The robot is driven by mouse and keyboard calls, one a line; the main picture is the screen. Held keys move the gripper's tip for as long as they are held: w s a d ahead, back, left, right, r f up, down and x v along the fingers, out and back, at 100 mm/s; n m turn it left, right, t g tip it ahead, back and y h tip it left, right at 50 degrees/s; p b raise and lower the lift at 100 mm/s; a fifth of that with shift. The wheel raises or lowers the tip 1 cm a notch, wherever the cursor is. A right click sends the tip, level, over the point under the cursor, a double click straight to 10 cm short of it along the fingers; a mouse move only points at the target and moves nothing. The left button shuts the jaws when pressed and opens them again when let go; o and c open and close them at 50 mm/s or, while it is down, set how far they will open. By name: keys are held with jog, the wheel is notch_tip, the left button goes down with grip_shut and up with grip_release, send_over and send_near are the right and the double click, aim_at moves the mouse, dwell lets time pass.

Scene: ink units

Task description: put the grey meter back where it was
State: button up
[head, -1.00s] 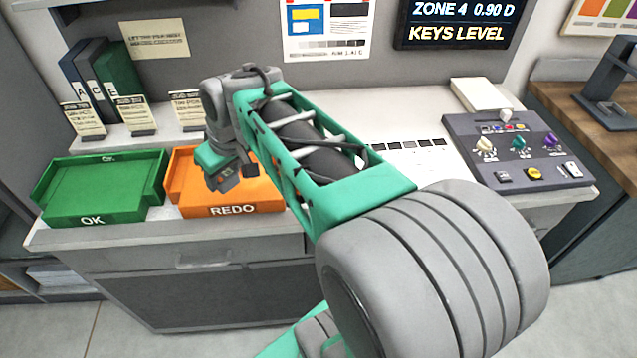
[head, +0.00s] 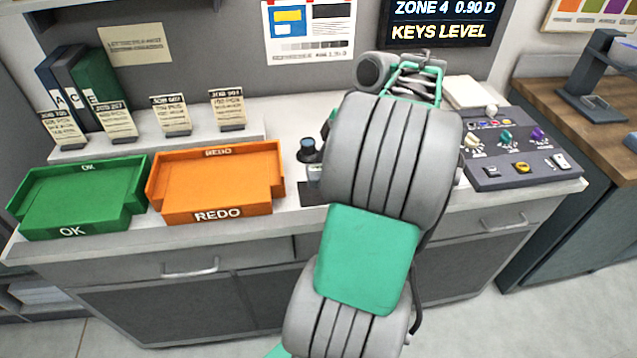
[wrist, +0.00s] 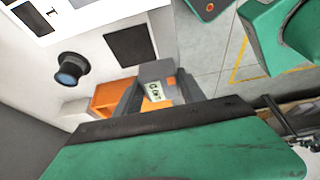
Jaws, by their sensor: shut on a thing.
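My gripper (wrist: 160,98) is shut on the grey meter (wrist: 156,70) in the wrist view. The meter is a small grey block with an orange button and a pale lettered display, held between the two dark fingers. It appears above the counter, but its exact height is hard to tell. A dark square pad (wrist: 131,45) lies bare on the white counter close to it in the wrist view. Part of a dark pad (head: 308,195) shows left of my arm.
The orange REDO tray (head: 262,170) and green OK tray (head: 125,200) are left. The control console (head: 500,180) is right. Card stands (head: 228,108) line the back shelf.

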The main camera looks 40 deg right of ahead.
send_over(313, 192)
jog(key=s+d, duration=0.1)
notch_tip(313, 192, down, 6)
jog(key=shift+r+b, duration=0.2)
jog(key=shift+b, duration=0.2)
notch_tip(313, 192, down, 3)
jog(key=shift+w+d+r, duration=0.1)
jog(key=shift+f, duration=0.35)
jog(key=o, duration=1.5)
jog(key=shift+f, duration=0.1)
jog(key=shift+c, duration=0.2)
